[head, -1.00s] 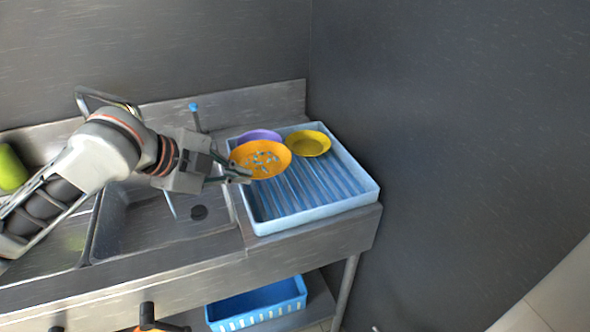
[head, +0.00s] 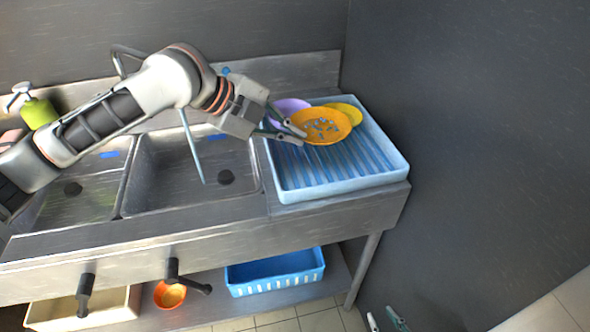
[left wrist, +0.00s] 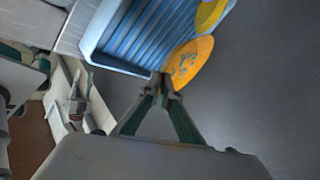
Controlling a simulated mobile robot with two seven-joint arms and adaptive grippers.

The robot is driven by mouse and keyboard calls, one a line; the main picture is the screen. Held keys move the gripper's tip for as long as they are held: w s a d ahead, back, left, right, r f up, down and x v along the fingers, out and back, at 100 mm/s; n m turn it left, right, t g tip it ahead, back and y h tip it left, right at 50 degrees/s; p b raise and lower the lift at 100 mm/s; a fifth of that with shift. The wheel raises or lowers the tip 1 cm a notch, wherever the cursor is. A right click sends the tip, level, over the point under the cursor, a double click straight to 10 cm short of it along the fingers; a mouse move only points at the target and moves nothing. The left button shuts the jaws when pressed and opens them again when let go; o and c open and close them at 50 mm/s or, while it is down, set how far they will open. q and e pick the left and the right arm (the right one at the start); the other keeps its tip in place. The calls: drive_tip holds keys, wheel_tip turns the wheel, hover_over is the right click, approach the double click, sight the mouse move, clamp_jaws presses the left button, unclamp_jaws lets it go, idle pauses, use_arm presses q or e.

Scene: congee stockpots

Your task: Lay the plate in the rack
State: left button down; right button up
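The orange plate (head: 320,125) with blue-grey flecks is held tilted at its left rim by my left gripper (head: 298,134), above the light-blue rack (head: 345,186). In the left wrist view the fingertips (left wrist: 164,78) close together on the edge of the orange plate (left wrist: 190,64). The rack (left wrist: 92,45) has a ribbed floor. A purple plate (head: 289,110) and a yellow plate (head: 347,112) are at its back, partly hidden by the orange one. My right gripper (head: 385,321) is at the bottom edge, its fingertips apart and empty.
Two sink basins (head: 190,190) lie left of the rack, with a green soap bottle (head: 38,112) behind. A dark wall (head: 470,150) is right of the rack. Below, a shelf holds a blue basket (head: 275,272), an orange bowl (head: 170,294) and a cream bin (head: 80,310).

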use_arm(q)
wheel_tip(320, 180, down, 10)
drive_tip(key=shift+f+b, duration=0.15)
drive_tip(key=shift+b, duration=0.4)
drive_tip(key=shift+f, duration=0.1)
drive_tip(key=c, duration=2.7)
unclamp_jaws()
drive_tip(key=shift+f, duration=0.1)
drive_tip(key=shift+c, duration=0.2)
drive_tip(key=shift+o, duration=0.9)
